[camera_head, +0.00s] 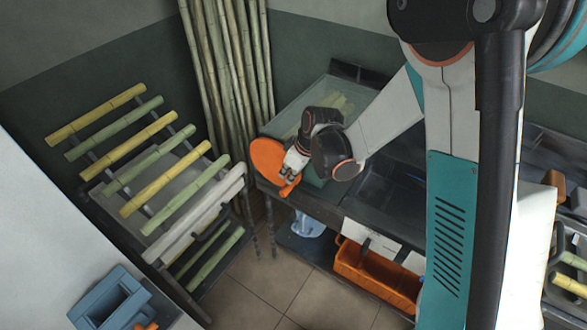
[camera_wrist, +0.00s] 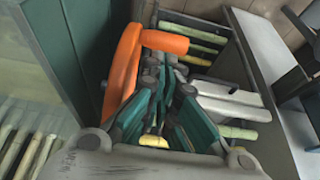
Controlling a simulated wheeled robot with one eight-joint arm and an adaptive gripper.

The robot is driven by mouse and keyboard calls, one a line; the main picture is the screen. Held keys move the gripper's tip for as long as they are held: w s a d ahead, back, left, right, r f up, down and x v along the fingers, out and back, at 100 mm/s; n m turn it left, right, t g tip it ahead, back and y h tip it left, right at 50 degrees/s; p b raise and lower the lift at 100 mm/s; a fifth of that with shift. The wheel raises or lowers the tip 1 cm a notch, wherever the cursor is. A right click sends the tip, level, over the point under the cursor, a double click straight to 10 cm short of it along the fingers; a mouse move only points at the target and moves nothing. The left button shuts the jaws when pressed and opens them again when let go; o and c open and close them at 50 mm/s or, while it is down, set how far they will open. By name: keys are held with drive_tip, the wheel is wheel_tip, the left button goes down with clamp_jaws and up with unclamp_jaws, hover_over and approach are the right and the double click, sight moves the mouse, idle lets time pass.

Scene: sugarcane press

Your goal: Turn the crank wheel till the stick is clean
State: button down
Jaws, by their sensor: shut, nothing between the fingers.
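The orange crank wheel (camera_head: 266,158) is on the left end of the green press box (camera_head: 312,92). Its orange handle (camera_head: 290,187) sticks out at the lower right of the wheel. In the wrist view the wheel's rim (camera_wrist: 122,75) and handle (camera_wrist: 165,41) lie just beyond my fingers. My gripper (camera_head: 287,173) is beside the wheel, close to the handle; the wrist view shows its teal-padded fingers (camera_wrist: 168,88) shut with nothing held. I cannot tell whether they touch the handle. Yellowish cane sticks (camera_head: 343,104) show through the box's clear top; which one is being pressed is unclear.
A rack (camera_head: 150,190) with several green and yellow cane pieces stands left. Tall stalks (camera_head: 228,70) lean in the corner behind. An orange crate (camera_head: 375,275) and a clear bag-like item (camera_head: 307,224) sit below the dark bench. A blue bin (camera_head: 108,298) is front left. Tiled floor between is free.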

drive_tip(key=shift+b+x, duration=0.35)
drive_tip(key=shift+x, duration=0.9)
drive_tip(key=shift+s+d+f, duration=0.1)
drive_tip(key=shift+s, duration=0.1)
